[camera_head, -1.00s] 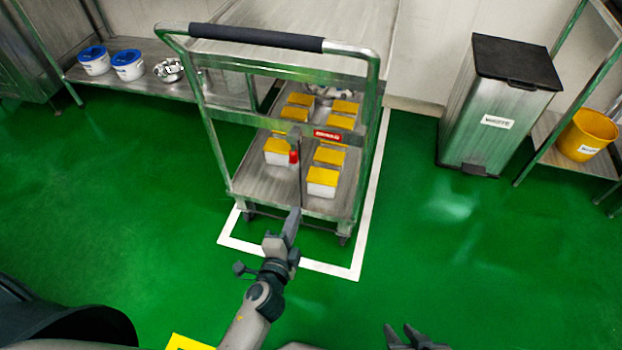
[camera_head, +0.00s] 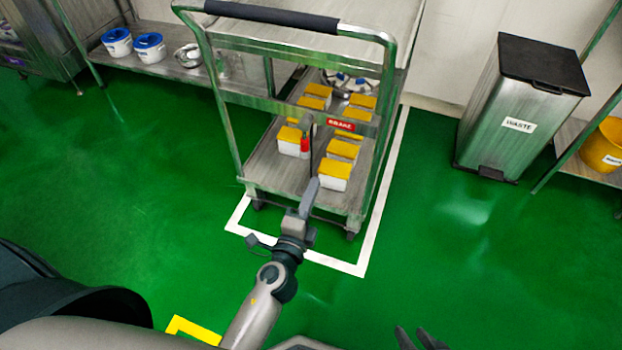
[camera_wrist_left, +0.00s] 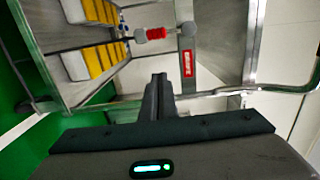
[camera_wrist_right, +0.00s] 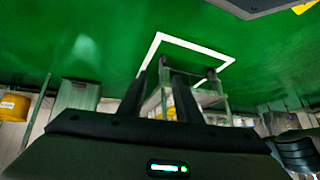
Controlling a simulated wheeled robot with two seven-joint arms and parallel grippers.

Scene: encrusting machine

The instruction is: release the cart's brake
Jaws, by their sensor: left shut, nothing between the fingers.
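The cart (camera_head: 256,196) stands facing me on the green floor, its push handle (camera_head: 270,16) at the top. A red brake label (camera_head: 340,124) is on its crossbar, and the brake lever's red grip (camera_head: 304,147) hangs beside it to the left. The grip (camera_wrist_left: 126,34) and label (camera_wrist_left: 187,64) also show in the left wrist view. My left gripper (camera_head: 313,184) is shut and empty, below the red grip in the head view. In the left wrist view its fingertips (camera_wrist_left: 159,78) look apart from the grip. My right gripper (camera_head: 421,338) is open and empty, low in the picture.
Yellow-lidded tubs (camera_head: 334,174) sit on the cart's lower deck. White floor tape (camera_head: 381,205) frames the cart. A waste bin (camera_head: 520,105) and yellow bucket (camera_head: 604,146) are at right. A shelf with blue-lidded tubs (camera_head: 149,47) is at left. Floor around the cart is clear.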

